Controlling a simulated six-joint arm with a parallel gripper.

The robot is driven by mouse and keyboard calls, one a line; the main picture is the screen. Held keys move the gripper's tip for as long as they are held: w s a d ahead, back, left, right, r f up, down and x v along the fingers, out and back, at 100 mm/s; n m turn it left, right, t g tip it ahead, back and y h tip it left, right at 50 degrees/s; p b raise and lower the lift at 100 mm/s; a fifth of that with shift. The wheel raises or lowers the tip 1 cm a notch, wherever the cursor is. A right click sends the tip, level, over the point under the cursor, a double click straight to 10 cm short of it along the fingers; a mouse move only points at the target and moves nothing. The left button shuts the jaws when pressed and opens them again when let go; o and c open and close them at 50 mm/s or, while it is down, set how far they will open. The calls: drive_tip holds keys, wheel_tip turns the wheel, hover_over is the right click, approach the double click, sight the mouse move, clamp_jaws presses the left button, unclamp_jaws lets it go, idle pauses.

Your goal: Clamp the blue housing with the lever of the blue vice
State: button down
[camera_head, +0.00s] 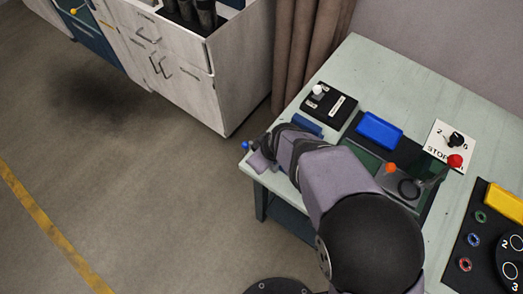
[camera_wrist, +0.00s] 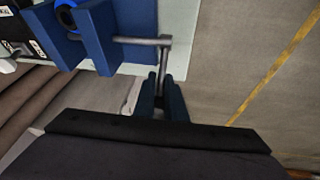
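The blue vice (camera_wrist: 98,38) fills the upper left of the wrist view, at the table's edge. A blue ring (camera_wrist: 67,18), seemingly the blue housing, shows in its jaws. The vice's grey lever (camera_wrist: 138,41) sticks out to the right and bends down towards my gripper (camera_wrist: 160,78). My two dark fingers stand close together on either side of the lever's end. I cannot tell whether they touch it. In the head view my arm hides most of the vice (camera_head: 306,125), and a blue ball (camera_head: 246,145) shows beside my wrist.
The table (camera_head: 375,72) also holds a black switch box (camera_head: 328,104), a blue block (camera_head: 379,131), an orange-knobbed lever (camera_head: 390,168) and a sign panel with a red knob (camera_head: 454,160). A yellow block (camera_head: 504,203) lies at the right. Open floor (camera_head: 150,190) lies left of the table.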

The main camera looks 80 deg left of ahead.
drive_tip(key=shift+s+a+r, duration=0.25)
drive_tip(key=shift+a+r, duration=0.15)
drive_tip(key=shift+r, duration=0.1)
idle(0.9)
drive_tip(key=b, duration=0.3)
drive_tip(key=shift+w+f+y, duration=0.1)
drive_tip(key=shift+f+y, duration=0.15)
drive_tip(key=shift+y, duration=0.05)
drive_tip(key=b, duration=0.4)
drive_tip(key=g+y+b, duration=0.1)
drive_tip(key=b, duration=0.4)
drive_tip(key=shift+w+d+r, duration=0.25)
drive_tip(key=shift+w+d, duration=0.05)
drive_tip(key=shift+d, duration=0.05)
drive_tip(key=b, duration=0.2)
drive_tip(key=g+b, duration=0.1)
drive_tip(key=b, duration=0.1)
drive_tip(key=shift+w+d+r+y, duration=0.1)
drive_tip(key=shift+d+r+y, duration=0.05)
drive_tip(key=shift+r+y, duration=0.15)
drive_tip(key=shift+r, duration=0.2)
drive_tip(key=c, duration=1.9)
unclamp_jaws()
drive_tip(key=shift+o, duration=0.2)
drive_tip(key=shift+d+f, duration=0.15)
